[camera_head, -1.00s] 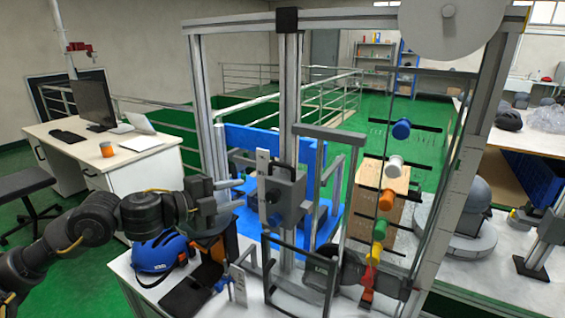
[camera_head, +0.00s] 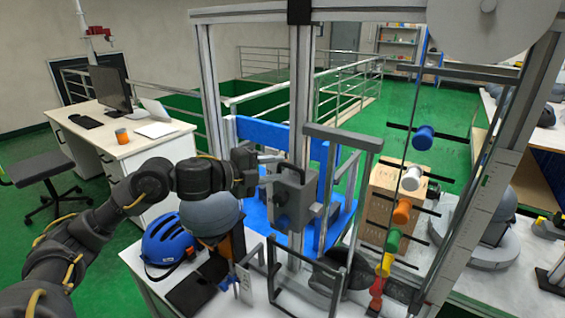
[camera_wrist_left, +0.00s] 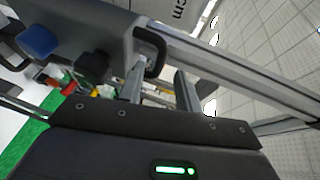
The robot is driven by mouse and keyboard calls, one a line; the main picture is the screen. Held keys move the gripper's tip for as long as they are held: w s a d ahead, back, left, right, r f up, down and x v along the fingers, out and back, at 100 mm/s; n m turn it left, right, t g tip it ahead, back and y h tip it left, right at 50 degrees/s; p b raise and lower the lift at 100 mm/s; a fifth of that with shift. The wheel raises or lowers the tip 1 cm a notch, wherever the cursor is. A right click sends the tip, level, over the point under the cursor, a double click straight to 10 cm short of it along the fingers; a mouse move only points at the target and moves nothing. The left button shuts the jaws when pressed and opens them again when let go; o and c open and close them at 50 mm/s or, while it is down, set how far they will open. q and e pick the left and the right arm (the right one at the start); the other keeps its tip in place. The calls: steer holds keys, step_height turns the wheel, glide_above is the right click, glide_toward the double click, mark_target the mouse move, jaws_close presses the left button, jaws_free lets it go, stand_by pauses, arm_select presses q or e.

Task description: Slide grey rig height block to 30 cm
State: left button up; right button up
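The grey rig height block (camera_head: 292,200) sits on the upright post of the drop tower, with a dark knob on its face. My left gripper (camera_head: 274,168) is at the block's upper left side in the head view, its two fingers spread. In the left wrist view, the open fingers (camera_wrist_left: 160,90) point towards a grey part with a black loop handle (camera_wrist_left: 153,48). The handle lies near the fingers; I cannot tell whether they touch it. A panel lettered "cm" (camera_wrist_left: 182,12) shows at the top. The block's height reading is not legible. My right gripper is not in view.
A grey rounded form (camera_head: 211,216) and a blue helmet (camera_head: 166,243) are below my left forearm. A row of coloured knobs (camera_head: 402,211) hangs to the right of the post. The tower frame surrounds the block.

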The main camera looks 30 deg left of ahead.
mark_target(287, 167)
arm_select(q)
steer(key=shift+x, duration=1.15)
steer(key=shift+w+d, duration=0.15)
steer(key=shift+w, duration=0.1)
steer(key=shift+w+f, duration=0.1)
jaws_close()
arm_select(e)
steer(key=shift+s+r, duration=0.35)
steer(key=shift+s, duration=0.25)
